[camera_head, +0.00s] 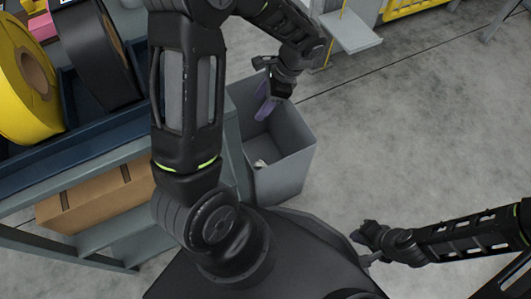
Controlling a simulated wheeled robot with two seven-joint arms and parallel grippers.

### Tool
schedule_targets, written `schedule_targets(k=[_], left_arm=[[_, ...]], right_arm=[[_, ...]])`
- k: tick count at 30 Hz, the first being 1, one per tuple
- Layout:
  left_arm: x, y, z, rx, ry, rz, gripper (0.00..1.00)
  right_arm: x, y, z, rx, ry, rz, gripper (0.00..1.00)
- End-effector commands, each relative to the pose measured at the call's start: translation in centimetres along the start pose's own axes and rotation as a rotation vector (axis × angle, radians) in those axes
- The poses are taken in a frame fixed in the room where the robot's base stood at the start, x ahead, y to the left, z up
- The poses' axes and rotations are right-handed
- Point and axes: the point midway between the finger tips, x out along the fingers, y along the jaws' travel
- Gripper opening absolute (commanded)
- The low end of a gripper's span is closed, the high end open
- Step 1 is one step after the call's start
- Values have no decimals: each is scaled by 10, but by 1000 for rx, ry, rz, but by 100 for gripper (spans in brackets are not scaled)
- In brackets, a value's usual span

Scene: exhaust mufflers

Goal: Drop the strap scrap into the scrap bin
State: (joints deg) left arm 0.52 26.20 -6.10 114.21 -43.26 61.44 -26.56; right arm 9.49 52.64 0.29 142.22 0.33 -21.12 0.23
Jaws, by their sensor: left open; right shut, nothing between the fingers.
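The scrap bin (292,165) is a grey, open-topped box standing on the floor beside the shelf. My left gripper (264,102) is over the bin's opening, with its purple-grey fingers apart and nothing visible between them. A small pale piece (260,163), possibly the strap scrap, lies inside the bin low against the near side; it is too small to make out clearly. My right gripper (362,238) is low at the right, away from the bin, shut and empty.
A shelf (100,150) at the left holds a yellow reel (22,85) and a black reel (95,55). A cardboard box (95,203) sits on its lower level. A grey platform (348,32) stands at the back.

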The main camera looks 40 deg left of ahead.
Motion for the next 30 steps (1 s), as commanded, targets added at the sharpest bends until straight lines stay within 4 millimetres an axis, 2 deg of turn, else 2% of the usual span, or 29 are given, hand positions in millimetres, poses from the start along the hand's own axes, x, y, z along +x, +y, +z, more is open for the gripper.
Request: schedule_targets(k=[1,3,10,30], left_arm=[[-13,0,1,1,1,-3,55],[-25,0,1,2,2,-3,55],[-54,0,0,1,1,-1,55],[-57,0,0,1,0,0,55]], right_arm=[[-7,-2,0,0,-2,0,0],[-12,-4,1,-1,-4,-1,0],[-20,-9,4,-5,-12,-4,0],[-20,-9,4,-5,-13,-4,0]])
